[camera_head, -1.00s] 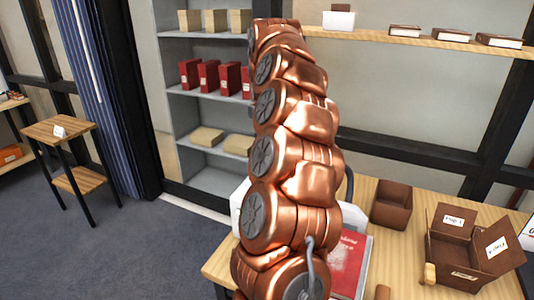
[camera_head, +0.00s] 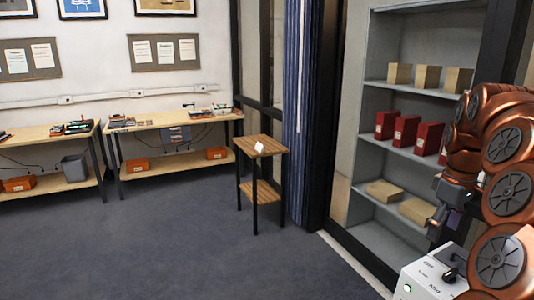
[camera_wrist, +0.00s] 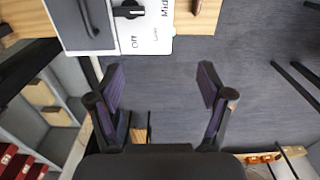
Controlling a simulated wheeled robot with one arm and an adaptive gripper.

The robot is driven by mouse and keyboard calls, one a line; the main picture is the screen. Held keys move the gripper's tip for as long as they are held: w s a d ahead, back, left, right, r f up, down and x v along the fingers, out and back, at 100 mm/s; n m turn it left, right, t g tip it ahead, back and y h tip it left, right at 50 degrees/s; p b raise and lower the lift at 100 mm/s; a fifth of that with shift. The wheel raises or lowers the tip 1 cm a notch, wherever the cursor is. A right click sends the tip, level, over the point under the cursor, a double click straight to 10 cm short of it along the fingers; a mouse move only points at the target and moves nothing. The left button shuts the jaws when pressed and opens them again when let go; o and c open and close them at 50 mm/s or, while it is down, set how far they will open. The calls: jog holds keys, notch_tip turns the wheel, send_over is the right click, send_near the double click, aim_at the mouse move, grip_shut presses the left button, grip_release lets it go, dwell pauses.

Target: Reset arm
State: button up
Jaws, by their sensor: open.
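My gripper (camera_wrist: 162,88) is open and empty in the wrist view, its two dark fingers spread apart with grey floor behind them. A white control box (camera_wrist: 118,35) with a dark knob and printed labels lies beyond the fingertips. In the head view my copper-coloured arm is folded at the right edge. The gripper there (camera_head: 443,222) is small and partly hidden by the arm, just above the white box (camera_head: 425,280) with its black knob and green light.
A grey shelf unit (camera_head: 386,237) holds red boxes (camera_head: 404,131) and tan boxes (camera_head: 428,78). A small wooden side table (camera_head: 262,144) stands left of it, with workbenches (camera_head: 170,120) along the back wall. The grey floor (camera_head: 200,240) between is open.

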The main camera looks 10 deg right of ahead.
jog(key=s+a+f, duration=0.1)
jog(key=s+a, duration=0.2)
jog(key=a, duration=0.7)
jog(key=s+a+f, duration=0.2)
jog(key=s+a, duration=0.1)
jog(key=a, duration=0.8)
jog(key=s+a+f+m, duration=0.1)
jog(key=s+a+f, duration=0.2)
jog(key=s, duration=0.3)
jog(key=s+a+f+m+g, duration=0.1)
jog(key=s+a+f, duration=0.2)
jog(key=s, duration=0.3)
jog(key=s+a+f+m+g, duration=0.1)
jog(key=s+a+f, duration=0.2)
jog(key=s, duration=0.3)
jog(key=shift+s+f+m, duration=0.4)
jog(key=shift+f, duration=0.5)
